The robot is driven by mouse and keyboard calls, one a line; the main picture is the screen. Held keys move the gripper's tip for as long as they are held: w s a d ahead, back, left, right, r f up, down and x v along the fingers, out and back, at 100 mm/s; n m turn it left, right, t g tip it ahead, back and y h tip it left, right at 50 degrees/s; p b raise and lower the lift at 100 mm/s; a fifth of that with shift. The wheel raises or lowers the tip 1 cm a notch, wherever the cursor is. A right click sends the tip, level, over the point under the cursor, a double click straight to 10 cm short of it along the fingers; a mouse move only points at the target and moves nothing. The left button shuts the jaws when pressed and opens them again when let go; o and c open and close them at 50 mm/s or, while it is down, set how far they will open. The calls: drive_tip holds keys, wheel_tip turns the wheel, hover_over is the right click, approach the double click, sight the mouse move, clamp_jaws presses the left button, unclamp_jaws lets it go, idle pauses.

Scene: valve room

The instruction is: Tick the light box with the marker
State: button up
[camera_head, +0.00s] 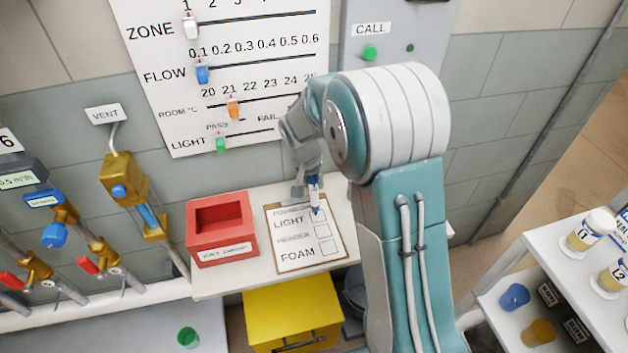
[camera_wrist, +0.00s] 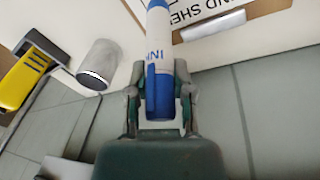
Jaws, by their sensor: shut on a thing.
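My gripper (camera_head: 307,188) is shut on a white and blue marker (camera_head: 314,194), which points down over the checklist board (camera_head: 285,257). The board lies on the white table and carries the words LIGHT and FOAM with a smaller HEADER line between them. The light box (camera_head: 321,217) is at the right of LIGHT, by the marker's lower end. I cannot tell whether the tip touches the paper or whether there is a mark. In the wrist view the marker (camera_wrist: 159,55) runs up from between the fingers (camera_wrist: 160,92); its tip is out of frame.
A red box (camera_head: 221,250) stands left of the board, and a yellow crate (camera_head: 292,310) is below the table front. A panel with sliders (camera_head: 225,75) hangs on the wall behind. A white shelf (camera_head: 545,265) with cups and labelled jars is at the right.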

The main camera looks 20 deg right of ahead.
drive_tip(key=shift+d+f, duration=0.15)
drive_tip(key=shift+d, duration=0.2)
drive_tip(key=shift+a+f, duration=0.2)
drive_tip(key=shift+s+d, duration=0.1)
drive_tip(key=shift+s+d, duration=0.2)
drive_tip(key=shift+d, duration=0.05)
drive_tip(key=shift+s+d, duration=0.15)
drive_tip(key=shift+w+a+f, duration=0.1)
drive_tip(key=shift+w+a, duration=0.3)
drive_tip(key=shift+w, duration=0.05)
idle(0.4)
drive_tip(key=shift+w+a, duration=0.25)
drive_tip(key=shift+w+a, duration=0.2)
drive_tip(key=shift+w, duration=0.05)
drive_tip(key=shift+s+d, duration=0.55)
drive_tip(key=shift+d, duration=0.05)
